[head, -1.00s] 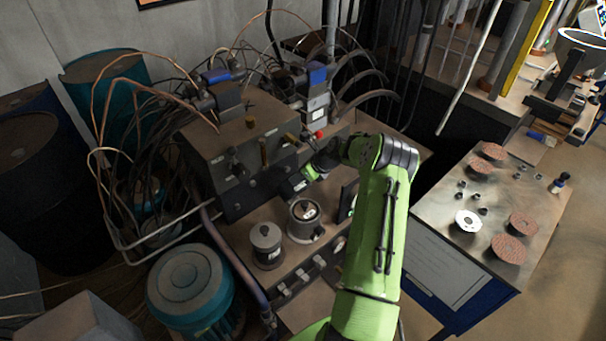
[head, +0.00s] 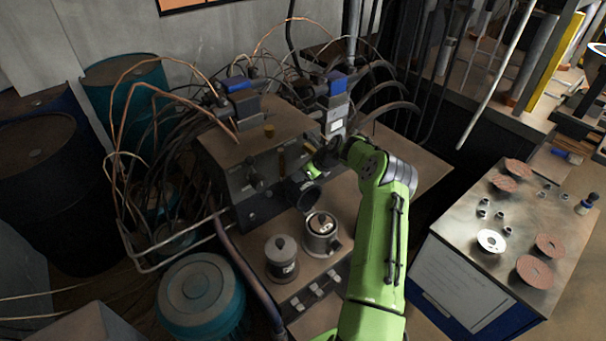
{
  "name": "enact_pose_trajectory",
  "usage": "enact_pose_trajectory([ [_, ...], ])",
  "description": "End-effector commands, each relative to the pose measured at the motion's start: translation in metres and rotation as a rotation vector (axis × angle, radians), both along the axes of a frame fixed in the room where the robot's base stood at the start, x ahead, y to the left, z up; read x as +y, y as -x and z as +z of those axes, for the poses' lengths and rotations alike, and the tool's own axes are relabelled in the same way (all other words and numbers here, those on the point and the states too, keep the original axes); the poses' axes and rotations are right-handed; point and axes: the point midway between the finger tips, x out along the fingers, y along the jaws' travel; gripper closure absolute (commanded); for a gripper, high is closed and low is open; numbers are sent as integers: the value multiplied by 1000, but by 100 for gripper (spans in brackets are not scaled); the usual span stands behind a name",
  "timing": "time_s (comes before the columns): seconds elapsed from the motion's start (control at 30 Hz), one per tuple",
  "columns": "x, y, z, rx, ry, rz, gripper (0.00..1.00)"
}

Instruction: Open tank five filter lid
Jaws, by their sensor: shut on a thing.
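The tank unit is a dark grey metal block (head: 232,160) in the middle of the head view. Two round filter housings stand in front of it. The left housing (head: 282,262) is grey and covered, with a knob on top. The right housing (head: 321,240) has a pale rim and shows a dark centre. A dark round piece, seemingly the filter lid (head: 302,196), stands tilted just behind and above the right housing. My gripper (head: 309,178) is at this piece and shut on it; the fingertips are small and partly hidden. No tank number is readable.
Cables and copper pipes crowd the left and top of the unit. At right, a metal table (head: 515,225) holds several flap discs and small nuts. Small latches (head: 316,291) line the unit's front.

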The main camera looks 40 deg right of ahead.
Motion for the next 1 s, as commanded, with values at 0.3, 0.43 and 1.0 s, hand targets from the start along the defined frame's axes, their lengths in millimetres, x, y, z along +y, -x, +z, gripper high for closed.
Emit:
enact_pose_trajectory([
  [0.3, 0, 0, -1, -1, 0, 1, 100],
  [0.43, 0, 0, -1, 0, -1, 1, 47],
  [1.0, -13, 35, 44, -1, 2, -2, 44],
])
